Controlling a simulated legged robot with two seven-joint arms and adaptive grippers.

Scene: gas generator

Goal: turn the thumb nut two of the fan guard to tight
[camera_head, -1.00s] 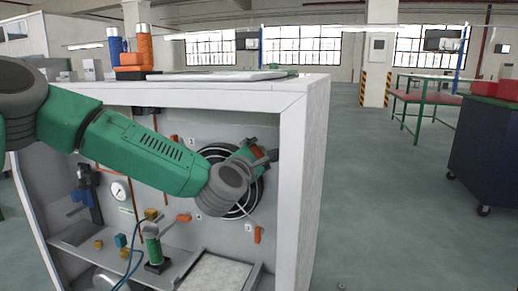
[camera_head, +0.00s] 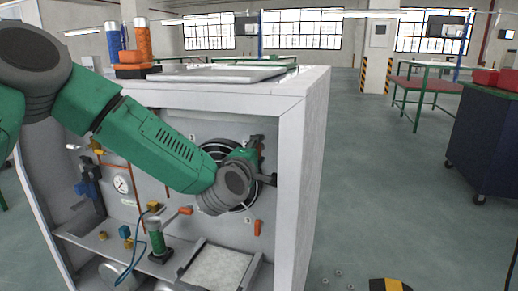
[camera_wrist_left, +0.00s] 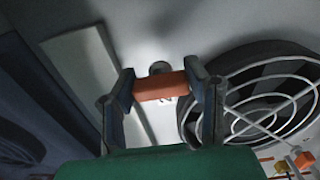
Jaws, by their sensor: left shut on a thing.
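The thumb nut two (camera_wrist_left: 160,86) is an orange bar on a grey stud, beside a partly hidden "2" mark on the panel. My left gripper (camera_wrist_left: 163,88) has its two fingers at opposite ends of the bar and is shut on it. In the head view my left gripper (camera_head: 262,165) is at the upper right of the cabinet's panel, and my wrist hides most of the nut. The fan guard (camera_wrist_left: 270,98) is a round wire grille to the right of the fingers. In the head view the fan guard (camera_head: 213,149) is partly behind my arm. My right gripper is not in view.
The white cabinet's right side wall (camera_head: 291,160) stands close to my left gripper. Another orange thumb nut (camera_head: 257,228) is below the fan. Open floor (camera_head: 390,190) lies right.

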